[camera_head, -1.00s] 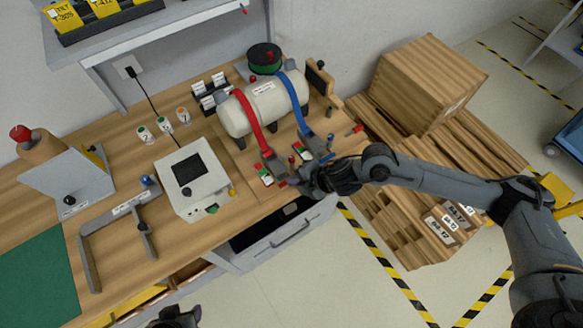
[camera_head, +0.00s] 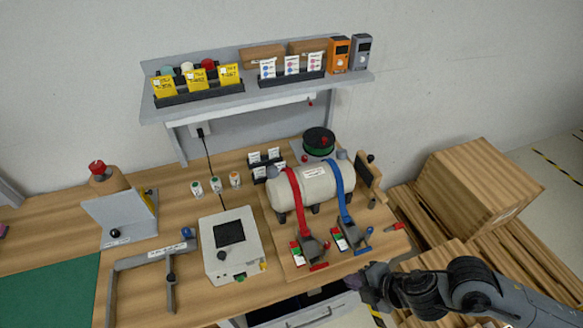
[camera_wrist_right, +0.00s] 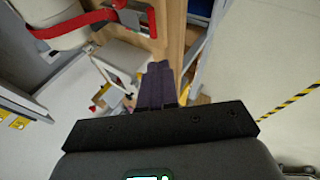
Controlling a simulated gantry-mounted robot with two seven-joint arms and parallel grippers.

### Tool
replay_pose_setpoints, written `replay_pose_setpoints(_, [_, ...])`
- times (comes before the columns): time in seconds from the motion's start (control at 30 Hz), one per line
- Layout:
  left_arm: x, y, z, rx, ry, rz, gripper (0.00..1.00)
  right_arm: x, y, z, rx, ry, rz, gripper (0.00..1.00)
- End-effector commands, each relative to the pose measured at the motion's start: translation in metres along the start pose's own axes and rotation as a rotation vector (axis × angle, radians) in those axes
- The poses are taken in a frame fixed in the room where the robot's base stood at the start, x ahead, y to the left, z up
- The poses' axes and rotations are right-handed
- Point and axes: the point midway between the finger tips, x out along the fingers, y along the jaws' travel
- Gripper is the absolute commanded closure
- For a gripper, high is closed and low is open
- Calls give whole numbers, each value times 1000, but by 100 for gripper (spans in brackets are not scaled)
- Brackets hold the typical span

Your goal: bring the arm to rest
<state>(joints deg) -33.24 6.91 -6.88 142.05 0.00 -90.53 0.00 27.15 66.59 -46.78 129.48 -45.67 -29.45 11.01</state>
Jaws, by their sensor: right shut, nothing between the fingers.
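My right arm comes in from the lower right in the head view. Its gripper (camera_head: 368,284) is just off the front edge of the workbench, in front of the blue strap's buckle. In the right wrist view the two dark fingers (camera_wrist_right: 156,86) lie together, shut and empty. The white tank (camera_head: 322,184) lies on the bench with a red strap (camera_head: 296,200) and a blue strap (camera_head: 345,190) over it, behind my gripper. My left gripper does not show.
A grey box with a dark screen (camera_head: 233,246) and a grey clamp frame (camera_head: 150,258) stand left of the tank. A shelf (camera_head: 255,97) hangs above the bench.

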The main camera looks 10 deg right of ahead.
Motion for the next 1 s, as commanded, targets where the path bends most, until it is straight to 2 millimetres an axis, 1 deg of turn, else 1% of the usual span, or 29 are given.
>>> replay_pose_setpoints(0.03, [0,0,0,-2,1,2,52,6,-14,-9,14,22,-24,100])
replay_pose_setpoints(0.07, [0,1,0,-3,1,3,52,10,-22,-16,23,39,-37,100])
replay_pose_setpoints(0.1, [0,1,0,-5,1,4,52,16,-34,-28,41,68,-55,100])
replay_pose_setpoints(0.17, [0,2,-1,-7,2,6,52,26,-51,-54,77,125,-78,100])
replay_pose_setpoints(0.2, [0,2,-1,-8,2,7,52,30,-61,-74,108,170,-90,100])
replay_pose_setpoints(0.27, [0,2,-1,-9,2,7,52,36,-70,-109,170,245,-90,100])
replay_pose_setpoints(0.3, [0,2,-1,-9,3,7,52,37,-72,-132,225,291,-77,100])
replay_pose_setpoints(0.37, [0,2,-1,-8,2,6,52,38,-69,-159,325,337,-44,100])
replay_pose_setpoints(0.4, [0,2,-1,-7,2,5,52,38,-64,-173,401,354,-16,100])
replay_pose_setpoints(0.47, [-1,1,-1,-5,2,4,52,37,-55,-186,527,358,30,100])
replay_pose_setpoints(0.5, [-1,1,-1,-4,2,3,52,36,-50,-187,618,344,61,100])
replay_pose_setpoints(0.57, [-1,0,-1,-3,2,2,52,34,-43,-182,758,302,103,100])
replay_pose_setpoints(0.6, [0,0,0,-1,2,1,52,33,-40,-174,848,264,125,100])
replay_pose_setpoints(0.67, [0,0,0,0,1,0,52,31,-41,-158,972,199,150,100])
replay_pose_setpoints(0.73, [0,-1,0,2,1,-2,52,28,-48,-137,1110,111,167,100])
replay_pose_setpoints(0.77, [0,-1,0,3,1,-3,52,26,-52,-127,1167,72,172,100])
replay_pose_setpoints(0.87, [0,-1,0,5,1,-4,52,16,-72,-94,1349,-74,173,100])
replay_pose_setpoints(0.9, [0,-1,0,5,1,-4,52,12,-82,-81,1417,-136,168,100])
replay_pose_setpoints(1.0, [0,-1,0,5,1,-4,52,-3,-102,-52,1557,-278,153,100])
